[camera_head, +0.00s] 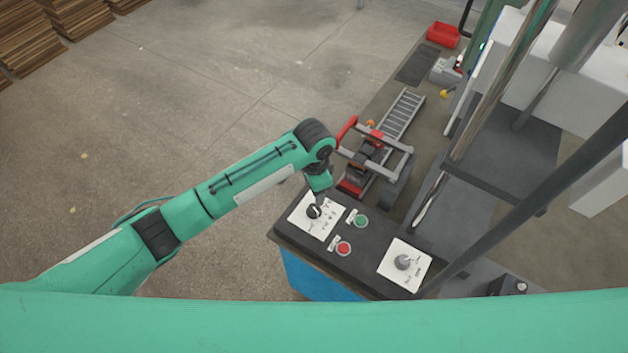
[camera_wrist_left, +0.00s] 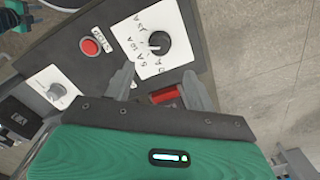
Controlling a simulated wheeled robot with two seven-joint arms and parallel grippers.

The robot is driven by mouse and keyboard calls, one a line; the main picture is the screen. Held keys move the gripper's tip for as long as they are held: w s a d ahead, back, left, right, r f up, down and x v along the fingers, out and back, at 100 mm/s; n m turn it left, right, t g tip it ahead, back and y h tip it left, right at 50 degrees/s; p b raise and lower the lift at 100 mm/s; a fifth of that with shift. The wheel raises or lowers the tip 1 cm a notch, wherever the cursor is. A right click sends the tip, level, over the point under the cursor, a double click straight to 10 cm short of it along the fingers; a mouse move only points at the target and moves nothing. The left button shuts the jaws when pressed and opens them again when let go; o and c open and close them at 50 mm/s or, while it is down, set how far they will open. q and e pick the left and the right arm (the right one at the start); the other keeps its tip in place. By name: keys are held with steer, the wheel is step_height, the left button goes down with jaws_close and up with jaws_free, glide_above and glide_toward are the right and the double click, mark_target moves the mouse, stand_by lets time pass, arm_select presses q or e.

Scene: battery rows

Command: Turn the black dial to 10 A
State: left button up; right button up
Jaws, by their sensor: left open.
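The black dial (camera_head: 314,211) sits on a white labelled plate (camera_head: 322,230) at the left end of the dark control panel. Which marking the dial points to I cannot tell. My left gripper (camera_wrist_left: 158,84) is open and empty, its two fingers apart and short of the dial in that view. In the head view my left gripper (camera_head: 319,190) hangs over the plate's upper edge, close to the dial. My right gripper is not in view.
On the same panel (camera_head: 300,245) are a green button (camera_head: 361,221), a red button (camera_head: 343,248) and a grey dial (camera_head: 402,262) on its own white plate. A red and grey frame (camera_head: 375,160) stands behind the panel. Open concrete floor lies to the left.

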arm_select(q)
steer(key=shift+r+b, duration=0.3)
steer(key=shift+r, duration=1.9)
